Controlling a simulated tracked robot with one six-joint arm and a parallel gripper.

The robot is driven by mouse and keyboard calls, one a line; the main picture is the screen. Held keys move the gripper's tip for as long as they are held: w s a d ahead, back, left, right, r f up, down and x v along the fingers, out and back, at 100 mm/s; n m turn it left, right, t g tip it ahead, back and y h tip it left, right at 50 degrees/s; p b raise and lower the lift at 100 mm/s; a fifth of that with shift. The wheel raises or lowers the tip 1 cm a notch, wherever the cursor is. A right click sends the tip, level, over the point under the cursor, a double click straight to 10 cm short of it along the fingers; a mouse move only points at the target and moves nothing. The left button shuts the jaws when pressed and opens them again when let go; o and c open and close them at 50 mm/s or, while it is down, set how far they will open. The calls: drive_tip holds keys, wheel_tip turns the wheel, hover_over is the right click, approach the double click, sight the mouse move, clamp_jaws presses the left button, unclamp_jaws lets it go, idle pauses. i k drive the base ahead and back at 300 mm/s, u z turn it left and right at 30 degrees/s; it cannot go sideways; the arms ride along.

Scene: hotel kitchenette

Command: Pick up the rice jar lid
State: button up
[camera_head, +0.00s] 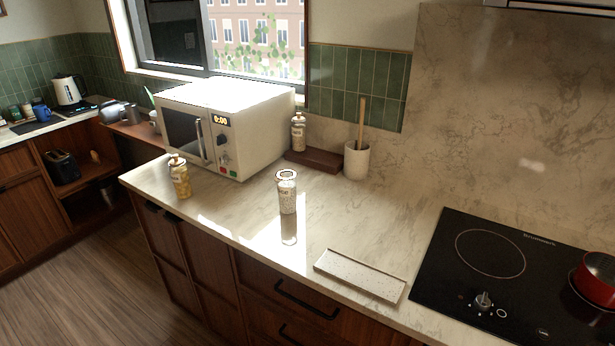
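A slim pale jar (288,197) with dark speckles and dark lettering stands upright on the marble counter, right of the microwave. Its round whitish lid (287,174) sits on top, with a darker ring on its upper face. I take this to be the rice jar, but the lettering is too small to read. My gripper is not in view, so its distance from the lid cannot be told.
A yellow-labelled bottle (179,177) stands left of the jar, before the microwave (225,124). Behind are a utensil crock (356,161) and a brown board (314,159). A speckled tray (360,275) lies front right, beside the black hob (460,250). Counter around the jar is clear.

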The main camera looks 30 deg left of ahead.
sight(286, 178)
drive_tip(key=z, duration=2.65)
drive_tip(key=k, duration=2.65)
drive_tip(key=u, duration=0.05)
